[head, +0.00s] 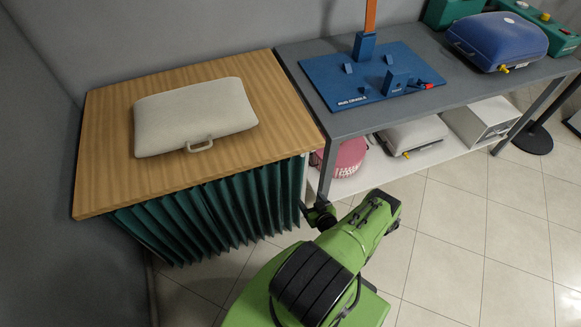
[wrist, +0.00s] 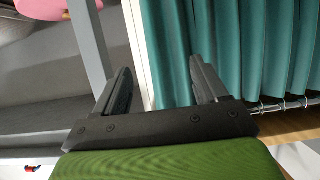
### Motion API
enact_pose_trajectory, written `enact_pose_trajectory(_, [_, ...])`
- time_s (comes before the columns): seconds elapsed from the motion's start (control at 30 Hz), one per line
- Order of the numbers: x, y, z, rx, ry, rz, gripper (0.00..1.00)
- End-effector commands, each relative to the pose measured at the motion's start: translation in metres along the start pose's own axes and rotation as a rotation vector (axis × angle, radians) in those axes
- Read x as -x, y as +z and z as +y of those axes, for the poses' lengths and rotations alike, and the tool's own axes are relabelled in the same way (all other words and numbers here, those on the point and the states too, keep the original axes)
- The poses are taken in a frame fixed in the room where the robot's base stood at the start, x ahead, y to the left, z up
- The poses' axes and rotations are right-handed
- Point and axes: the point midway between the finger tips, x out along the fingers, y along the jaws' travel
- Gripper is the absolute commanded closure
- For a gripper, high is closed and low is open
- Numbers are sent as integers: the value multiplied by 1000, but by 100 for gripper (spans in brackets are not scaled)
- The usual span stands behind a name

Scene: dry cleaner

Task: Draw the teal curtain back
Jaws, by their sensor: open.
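The teal curtain (head: 215,208) hangs in pleats under the front edge of the wood-topped counter (head: 285,115), spread across most of its front. In the wrist view the curtain (wrist: 240,45) fills the right side, and its rings hang on a metal rod (wrist: 290,106). My gripper (head: 318,213) is at the curtain's right end in the head view. In the wrist view my gripper (wrist: 158,70) is open. A white upright edge (wrist: 137,50) shows between its fingers. The right finger overlaps the curtain's edge; whether they touch cannot be told.
A grey bench (head: 315,97) adjoins on the right, with a blue board (head: 350,92) and blue case (head: 495,42) on top. Its leg (head: 327,165) stands close to my gripper. A pink round case (head: 345,157) sits on its lower shelf.

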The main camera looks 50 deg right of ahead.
Motion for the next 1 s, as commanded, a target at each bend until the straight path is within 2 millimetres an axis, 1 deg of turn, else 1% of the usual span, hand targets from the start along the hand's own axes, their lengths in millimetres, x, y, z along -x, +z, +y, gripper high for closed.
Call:
enact_pose_trajectory(0.07, [2, 6, 0, -8, 16, -1, 28])
enact_pose_trajectory(0.17, [-6, 8, 1, -4, 17, -1, 28])
enact_pose_trajectory(0.4, [-59, 11, -1, 2, 10, 3, 28])
enact_pose_trajectory(0.5, [-76, 12, 0, 2, 9, 0, 28])
enact_pose_trajectory(0.67, [-99, 13, 0, 0, 9, -3, 28])
enact_pose_trajectory(0.8, [-121, 12, 1, -1, 12, 1, 28])
enact_pose_trajectory(1.0, [-148, 8, 2, -5, 13, 3, 28])
